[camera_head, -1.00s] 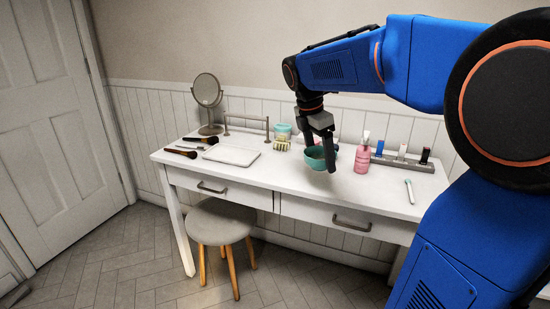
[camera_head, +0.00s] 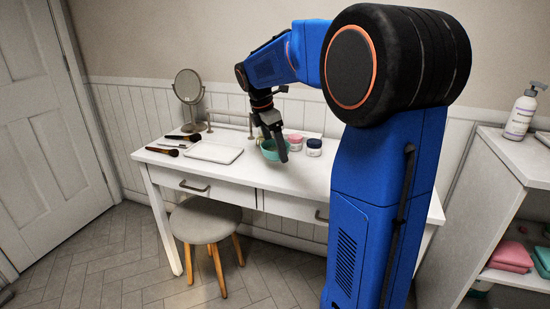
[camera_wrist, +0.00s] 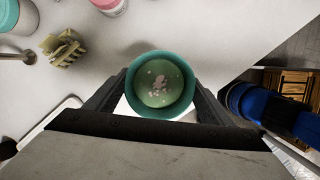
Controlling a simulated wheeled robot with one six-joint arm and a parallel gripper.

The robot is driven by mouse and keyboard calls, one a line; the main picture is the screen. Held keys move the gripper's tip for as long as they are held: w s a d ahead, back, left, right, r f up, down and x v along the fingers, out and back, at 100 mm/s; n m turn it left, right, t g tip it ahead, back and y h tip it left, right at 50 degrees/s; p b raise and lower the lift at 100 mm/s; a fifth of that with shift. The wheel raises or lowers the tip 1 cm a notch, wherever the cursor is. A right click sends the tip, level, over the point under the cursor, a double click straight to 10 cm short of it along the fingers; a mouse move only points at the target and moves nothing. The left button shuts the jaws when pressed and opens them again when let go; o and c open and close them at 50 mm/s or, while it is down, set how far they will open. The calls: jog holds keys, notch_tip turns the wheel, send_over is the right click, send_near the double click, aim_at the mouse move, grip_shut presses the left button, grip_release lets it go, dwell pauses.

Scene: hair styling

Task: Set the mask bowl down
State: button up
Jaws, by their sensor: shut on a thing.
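The mask bowl (camera_head: 268,149) is teal and round. In the wrist view the bowl (camera_wrist: 161,85) sits between both fingers of my gripper (camera_wrist: 160,100), with a green mix and pale flecks inside. My gripper (camera_head: 273,136) is shut on the bowl and points down above the white vanity table (camera_head: 240,183). The bowl appears upright. I cannot tell whether its base touches the tabletop.
A pale tray (camera_head: 215,152), makeup brushes (camera_head: 183,137) and a round mirror (camera_head: 188,87) are left of the bowl. Pink (camera_head: 295,142) and dark-lidded (camera_head: 314,147) jars stand to its right. A tan claw clip (camera_wrist: 63,48) lies nearby. The front tabletop is bare.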

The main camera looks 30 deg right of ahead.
jog(key=shift+f, duration=1.9)
jog(key=shift+f, duration=0.15)
jog(key=o, duration=1.2)
jog(key=v, duration=1.2)
jog(key=shift+s+a+f+m+t+y, duration=0.7)
jog(key=shift+s+a+f+m, duration=1.7)
jog(key=shift+s, duration=2.7)
jog(key=shift+s+a+f+m+t+y, duration=0.35)
jog(key=shift+s+a+f+m+t, duration=1.05)
jog(key=shift+s+f+m, duration=2.65)
jog(key=shift+s+a+f+m+t+y, duration=0.55)
jog(key=shift+s+a+f+m, duration=1.2)
jog(key=shift+s, duration=4.4)
